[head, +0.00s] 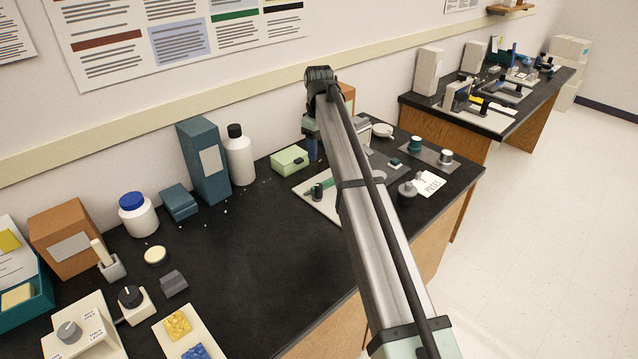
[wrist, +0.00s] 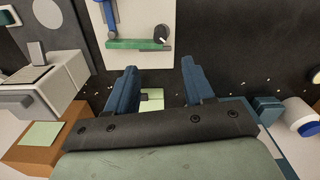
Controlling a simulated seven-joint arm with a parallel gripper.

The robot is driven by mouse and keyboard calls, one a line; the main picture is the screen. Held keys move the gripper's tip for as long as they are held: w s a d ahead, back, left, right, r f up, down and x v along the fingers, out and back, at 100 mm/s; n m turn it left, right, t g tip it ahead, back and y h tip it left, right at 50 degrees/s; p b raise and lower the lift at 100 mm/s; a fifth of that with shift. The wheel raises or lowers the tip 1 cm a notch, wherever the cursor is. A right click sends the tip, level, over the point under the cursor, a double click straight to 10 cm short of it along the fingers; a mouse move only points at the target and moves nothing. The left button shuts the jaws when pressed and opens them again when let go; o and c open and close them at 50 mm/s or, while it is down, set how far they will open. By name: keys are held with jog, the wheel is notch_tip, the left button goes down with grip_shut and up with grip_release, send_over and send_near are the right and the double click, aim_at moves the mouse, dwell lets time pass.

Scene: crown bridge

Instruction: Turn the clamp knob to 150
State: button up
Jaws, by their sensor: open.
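A pale board (head: 325,204) on the dark bench carries a green bar and a small dark knob (head: 317,191). In the wrist view the knob (wrist: 161,33) sits at the right end of the green bar (wrist: 136,44), beside a blue bar (wrist: 109,14). I cannot tell for certain that this is the clamp knob. My gripper (wrist: 158,67) is open, with its blue fingers apart and nothing visibly held between them. The knob shows beyond the fingertips, apart from them. In the head view my gripper (head: 312,150) is above the bench behind the board; my arm hides part of the board.
A light green box (head: 289,160) sits just left of my gripper. A white bottle (head: 239,158) and tall blue box (head: 204,161) stand farther left. Other knobs, one black (head: 131,296) and one grey (head: 69,332), are at lower left. The bench's middle front is clear.

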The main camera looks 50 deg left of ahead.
aim_at(319, 185)
notch_tip(319, 185, down, 14)
jog(key=shift+r, duration=0.1)
dwell(0.5)
jog(key=shift+c, duration=0.4)
grip_shut()
